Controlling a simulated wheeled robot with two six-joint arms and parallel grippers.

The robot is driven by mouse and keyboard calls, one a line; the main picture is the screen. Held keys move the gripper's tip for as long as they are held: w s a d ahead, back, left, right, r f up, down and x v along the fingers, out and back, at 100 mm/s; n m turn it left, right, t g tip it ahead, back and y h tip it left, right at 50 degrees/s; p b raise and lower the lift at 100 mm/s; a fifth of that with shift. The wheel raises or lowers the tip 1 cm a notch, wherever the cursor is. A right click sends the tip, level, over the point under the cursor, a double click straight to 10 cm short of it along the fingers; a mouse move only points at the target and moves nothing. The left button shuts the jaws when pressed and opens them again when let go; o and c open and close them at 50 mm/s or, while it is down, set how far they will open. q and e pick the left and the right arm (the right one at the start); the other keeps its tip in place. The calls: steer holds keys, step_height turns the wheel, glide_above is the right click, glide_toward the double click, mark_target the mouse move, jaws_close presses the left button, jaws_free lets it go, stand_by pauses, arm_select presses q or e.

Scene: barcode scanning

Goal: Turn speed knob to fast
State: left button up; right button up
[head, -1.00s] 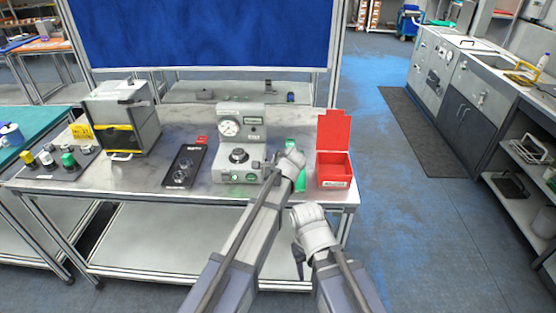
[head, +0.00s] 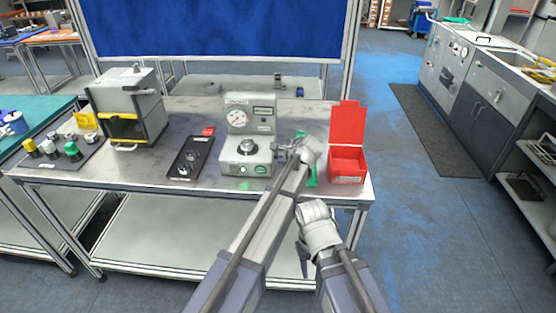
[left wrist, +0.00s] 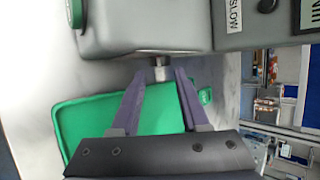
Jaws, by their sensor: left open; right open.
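The grey machine (head: 236,160) stands on the table, with a round gauge (head: 237,118) and a dark-ringed dial (head: 247,148) on it. In the left wrist view, a short metal knob (left wrist: 162,72) sticks out of the machine's grey side (left wrist: 150,25), near a label reading SLOW (left wrist: 235,15). My left gripper (head: 284,149) is at the machine's right side. In the left wrist view its open fingers (left wrist: 160,76) have the knob's end between their tips, with gaps showing. My right gripper (head: 302,256) is open and empty, low in front of the table.
A green flat piece (left wrist: 75,115) lies below the left fingers. An open red box (head: 348,163) stands right of the left gripper.

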arm_select(q)
steer(key=shift+w+a+f, duration=0.15)
steer(key=shift+w+f, duration=0.1)
steer(key=shift+r, duration=0.1)
steer(key=shift+s, duration=0.1)
steer(key=shift+c, duration=0.2)
jaws_close()
